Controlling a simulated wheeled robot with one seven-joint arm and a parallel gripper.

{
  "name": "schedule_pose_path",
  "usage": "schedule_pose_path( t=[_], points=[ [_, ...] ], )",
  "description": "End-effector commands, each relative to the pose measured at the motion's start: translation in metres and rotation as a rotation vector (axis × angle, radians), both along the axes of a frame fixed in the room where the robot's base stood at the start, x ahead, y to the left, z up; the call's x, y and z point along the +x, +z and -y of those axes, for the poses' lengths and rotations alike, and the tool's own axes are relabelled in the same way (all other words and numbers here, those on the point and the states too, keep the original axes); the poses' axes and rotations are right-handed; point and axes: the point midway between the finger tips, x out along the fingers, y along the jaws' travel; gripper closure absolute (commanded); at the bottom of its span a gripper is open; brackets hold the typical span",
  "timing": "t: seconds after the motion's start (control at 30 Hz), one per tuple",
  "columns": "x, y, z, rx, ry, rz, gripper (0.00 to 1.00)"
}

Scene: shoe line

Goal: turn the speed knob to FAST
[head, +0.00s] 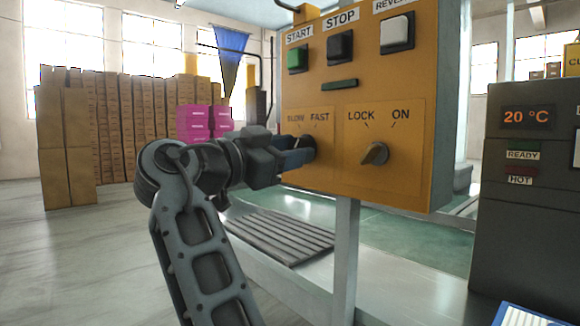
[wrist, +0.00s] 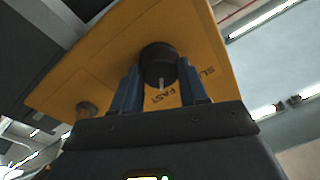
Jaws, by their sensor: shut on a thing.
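The dark round speed knob (head: 310,143) is on the lower left of the yellow control panel (head: 350,195), under the words SLOW and FAST. In the wrist view the knob (wrist: 158,60) sits between my two blue fingers, one on each side. Its white mark points down in that view, toward the word FAST; SLOW lies farther right. My gripper (head: 299,157) is shut on the knob, reaching it from the left in the head view. The fingers hide part of the knob there. My gripper also shows in the wrist view (wrist: 160,85).
The LOCK/ON knob (head: 375,153) is just right on the same panel. Green START (head: 298,58), black STOP (head: 340,46) and white REVERSE (head: 397,33) buttons sit above. A grey unit (head: 525,210) showing 20 °C stands at right. Stacked boxes (head: 110,125) are far back left.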

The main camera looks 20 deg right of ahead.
Motion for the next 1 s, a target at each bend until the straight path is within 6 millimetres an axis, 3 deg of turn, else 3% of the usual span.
schedule_pose_path(
  t=[0.57, 0.6, 0.83, 1.0],
  points=[
    [0.0002, -0.0005, -0.0007, 0.012, 0.001, 0.032, 0.87],
    [0.0002, -0.0005, -0.0007, 0.012, 0.001, 0.032, 0.55],
    [0.0001, -0.0004, -0.0003, 0.01, 0.001, 0.031, 0.33],
    [0.0001, -0.0002, -0.0001, 0.011, 0.0, 0.031, 0.31]
  ],
)
